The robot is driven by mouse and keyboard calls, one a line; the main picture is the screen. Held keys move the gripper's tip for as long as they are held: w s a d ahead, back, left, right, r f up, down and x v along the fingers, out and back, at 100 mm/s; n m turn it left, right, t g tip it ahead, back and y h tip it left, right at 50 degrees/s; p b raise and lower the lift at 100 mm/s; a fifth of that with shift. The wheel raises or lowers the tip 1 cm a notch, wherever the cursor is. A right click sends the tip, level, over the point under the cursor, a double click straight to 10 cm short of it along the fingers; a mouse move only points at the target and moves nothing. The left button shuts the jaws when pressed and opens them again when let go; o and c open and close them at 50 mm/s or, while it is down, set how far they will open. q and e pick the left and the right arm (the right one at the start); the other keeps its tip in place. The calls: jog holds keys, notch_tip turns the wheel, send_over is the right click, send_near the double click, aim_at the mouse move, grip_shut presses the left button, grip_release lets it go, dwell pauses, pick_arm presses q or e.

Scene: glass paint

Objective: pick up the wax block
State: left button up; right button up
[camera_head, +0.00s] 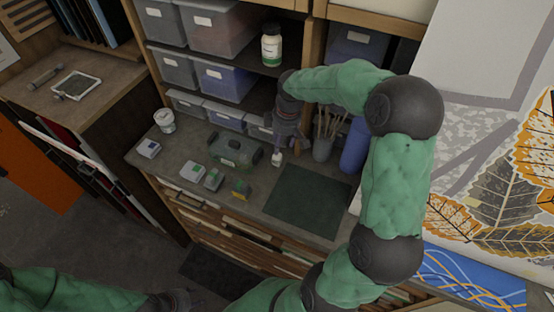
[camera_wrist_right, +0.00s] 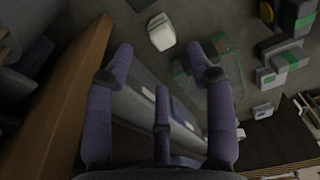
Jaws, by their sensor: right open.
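A small pale block, which looks like the wax block (camera_head: 277,159), sits on the grey workbench beside the green case. In the right wrist view a whitish block with rounded edges (camera_wrist_right: 162,34) lies just beyond my fingertips, apart from them. My right gripper (camera_head: 284,145) hangs over the bench close above the pale block; its purple fingers (camera_wrist_right: 162,62) are spread with nothing between them. My left gripper (camera_head: 180,300) shows only partly at the bottom edge of the head view, far from the block; its fingers are unclear.
A green case (camera_head: 237,149) stands left of the pale block, with several small boxes (camera_head: 192,171) in front. A dark green mat (camera_head: 307,192) lies to the right. A brush cup (camera_head: 322,148) and blue cylinder (camera_head: 354,148) stand behind it. Storage bins (camera_head: 225,80) fill the shelves behind.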

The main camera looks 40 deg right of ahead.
aim_at(277, 159)
jog(key=f, duration=0.5)
jog(key=w+f, duration=0.1)
jog(key=f, duration=0.2)
jog(key=shift+w+a+b, duration=0.1)
jog(key=shift+a+b, duration=0.2)
jog(key=shift+a, duration=0.05)
jog(key=shift+r, duration=0.1)
grip_shut()
